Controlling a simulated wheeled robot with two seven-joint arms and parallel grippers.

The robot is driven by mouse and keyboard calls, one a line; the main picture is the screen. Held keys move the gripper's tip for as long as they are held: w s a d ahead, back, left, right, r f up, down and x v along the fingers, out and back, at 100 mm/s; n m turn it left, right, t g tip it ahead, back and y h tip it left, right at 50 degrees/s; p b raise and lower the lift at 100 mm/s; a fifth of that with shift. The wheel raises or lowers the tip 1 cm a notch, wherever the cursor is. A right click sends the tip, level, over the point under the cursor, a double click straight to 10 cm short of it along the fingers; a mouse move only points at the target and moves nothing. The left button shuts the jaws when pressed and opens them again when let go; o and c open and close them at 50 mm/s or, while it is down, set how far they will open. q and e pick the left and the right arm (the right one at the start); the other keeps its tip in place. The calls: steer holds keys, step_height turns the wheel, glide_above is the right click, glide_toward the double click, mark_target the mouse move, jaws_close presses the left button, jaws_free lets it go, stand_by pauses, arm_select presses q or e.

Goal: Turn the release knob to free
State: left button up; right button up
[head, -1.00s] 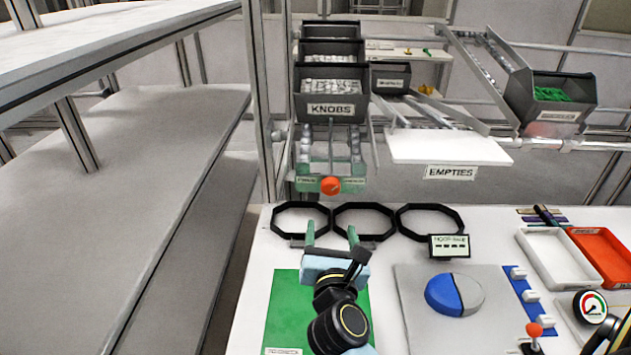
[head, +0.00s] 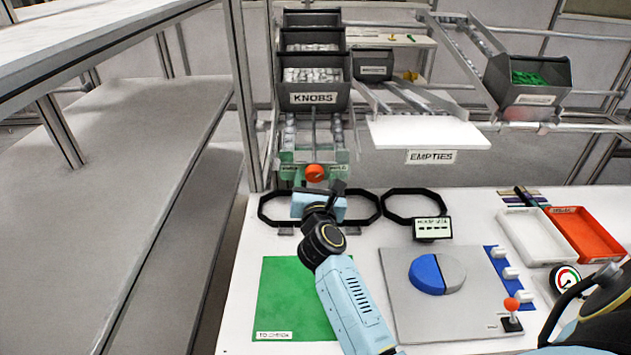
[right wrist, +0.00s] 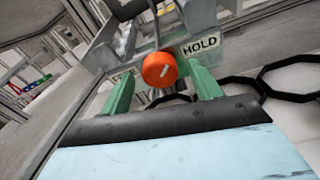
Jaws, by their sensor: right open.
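The release knob (head: 315,173) is a round orange knob with a white pointer line, on the front of the chute below the KNOBS bins. The white line tilts up toward the right, toward HOLD. My right gripper (right wrist: 164,90) is open, its green fingers on either side of the knob in that view. Whether they touch it I cannot tell. My left gripper is not in view.
KNOBS bins (head: 313,97) stand above the chute. A white EMPTIES shelf (head: 428,133) is to its right. Black octagonal rings (head: 414,205) lie on the table behind a green mat (head: 290,290) and a grey plate with a blue-and-grey disc (head: 437,274). A small display (head: 432,228) stands nearby.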

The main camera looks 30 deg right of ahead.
steer(key=c, duration=1)
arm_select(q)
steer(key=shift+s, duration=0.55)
arm_select(e)
steer(key=shift+o, duration=0.2)
